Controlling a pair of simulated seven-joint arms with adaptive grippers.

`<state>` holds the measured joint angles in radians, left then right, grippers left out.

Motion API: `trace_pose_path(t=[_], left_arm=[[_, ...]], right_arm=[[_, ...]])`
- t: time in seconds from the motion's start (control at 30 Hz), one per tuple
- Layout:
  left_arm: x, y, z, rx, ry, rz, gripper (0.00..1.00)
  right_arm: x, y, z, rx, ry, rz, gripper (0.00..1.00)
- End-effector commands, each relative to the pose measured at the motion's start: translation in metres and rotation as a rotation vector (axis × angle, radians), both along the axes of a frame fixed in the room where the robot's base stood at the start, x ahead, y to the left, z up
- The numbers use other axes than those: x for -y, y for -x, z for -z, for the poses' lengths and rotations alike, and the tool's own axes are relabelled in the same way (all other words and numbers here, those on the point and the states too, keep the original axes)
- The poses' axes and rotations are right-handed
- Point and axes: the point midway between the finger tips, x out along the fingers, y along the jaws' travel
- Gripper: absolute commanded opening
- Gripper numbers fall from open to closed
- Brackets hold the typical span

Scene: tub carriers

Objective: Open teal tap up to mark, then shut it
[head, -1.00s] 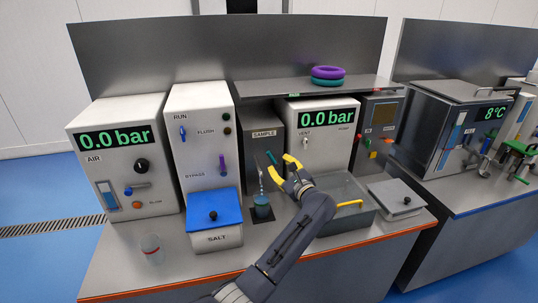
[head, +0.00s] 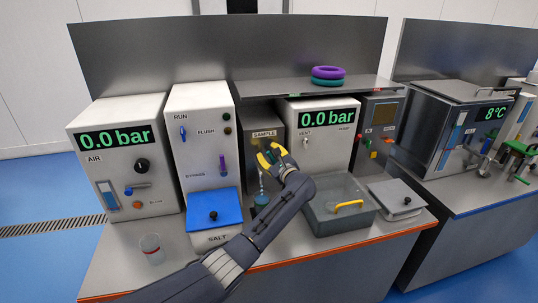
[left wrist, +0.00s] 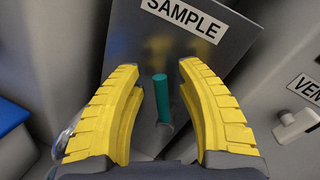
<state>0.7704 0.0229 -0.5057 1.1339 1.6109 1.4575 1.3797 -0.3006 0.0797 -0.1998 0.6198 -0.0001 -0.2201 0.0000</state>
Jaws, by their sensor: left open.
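The teal tap handle (left wrist: 161,98) stands out from the grey panel labelled SAMPLE (left wrist: 185,15), seen in the left wrist view between my open yellow fingers, apart from both. In the head view my left gripper (head: 270,155) is in front of the SAMPLE box (head: 264,134) and largely covers the handle. A thin pale streak (head: 262,182) shows below the gripper, above a small container with blue-teal content (head: 261,202). My forearm partly hides this container, and its mark and level cannot be made out. My right gripper is not in view.
The white valve cabinet (head: 204,150) is left of the SAMPLE box, the VENT cabinet (head: 325,145) right. A blue-lidded SALT box (head: 213,208) and a grey basin with yellow handle (head: 325,222) flank my arm. A clear cup (head: 151,247) stands at the front left.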

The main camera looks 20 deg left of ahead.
Motion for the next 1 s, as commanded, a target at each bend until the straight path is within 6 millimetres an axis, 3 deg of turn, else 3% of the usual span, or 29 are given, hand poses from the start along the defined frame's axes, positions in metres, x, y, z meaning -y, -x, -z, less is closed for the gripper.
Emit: trace_pose_path(t=[0.13,0.47,0.87,1.0], left_arm=[[0.0,0.0,0.0,0.0,0.0,0.0,0.37],[0.0,0.0,0.0,0.0,0.0,0.0,0.0],[-0.001,0.001,0.0,-0.001,-0.002,-0.001,0.0],[-0.012,0.004,-0.001,-0.014,-0.024,-0.016,0.0]], right_arm=[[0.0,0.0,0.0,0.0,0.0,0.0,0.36],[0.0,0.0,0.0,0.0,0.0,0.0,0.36],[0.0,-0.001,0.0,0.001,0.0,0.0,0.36],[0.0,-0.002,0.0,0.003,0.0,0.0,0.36]])
